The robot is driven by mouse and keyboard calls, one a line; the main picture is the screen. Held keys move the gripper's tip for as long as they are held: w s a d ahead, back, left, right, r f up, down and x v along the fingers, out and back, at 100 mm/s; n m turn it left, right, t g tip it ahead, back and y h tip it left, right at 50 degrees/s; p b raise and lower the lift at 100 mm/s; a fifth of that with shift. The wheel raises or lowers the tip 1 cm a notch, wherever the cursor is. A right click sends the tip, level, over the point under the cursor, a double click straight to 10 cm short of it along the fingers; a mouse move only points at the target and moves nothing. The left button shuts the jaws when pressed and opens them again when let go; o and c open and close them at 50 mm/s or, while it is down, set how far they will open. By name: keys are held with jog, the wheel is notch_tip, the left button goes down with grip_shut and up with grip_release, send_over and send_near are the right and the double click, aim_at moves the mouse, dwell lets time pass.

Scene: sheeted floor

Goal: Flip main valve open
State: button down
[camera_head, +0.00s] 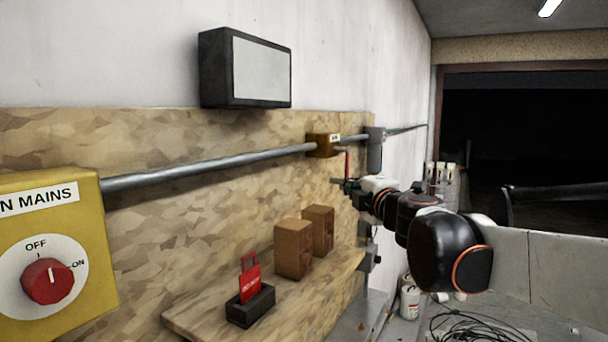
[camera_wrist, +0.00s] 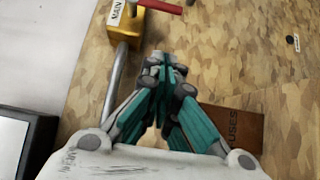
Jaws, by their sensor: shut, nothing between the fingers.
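The main valve (camera_head: 323,145) is a yellow-orange block on the grey pipe along the wall. Its red handle (camera_head: 346,163) hangs down from the block, across the pipe's line. In the wrist view the valve block (camera_wrist: 125,24), with its partly cut-off "MAIN" label, is at the top left, and the red handle (camera_wrist: 160,6) extends right from it along the top edge. My gripper (camera_head: 344,185) is near the handle's lower end in the head view. In the wrist view my gripper (camera_wrist: 164,63) has its teal fingers together, empty, with a visible gap to the handle.
The grey pipe (camera_head: 215,168) runs along the wood-chip board. A yellow mains switch box (camera_head: 60,255) is at the left. A shelf below holds brown boxes (camera_head: 293,248) and a red-tagged black block (camera_head: 250,304). A dark framed panel (camera_head: 245,68) hangs above the pipe.

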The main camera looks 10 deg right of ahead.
jog(key=w+p, duration=0.3)
jog(key=w, duration=1)
jog(key=shift+d, duration=0.4)
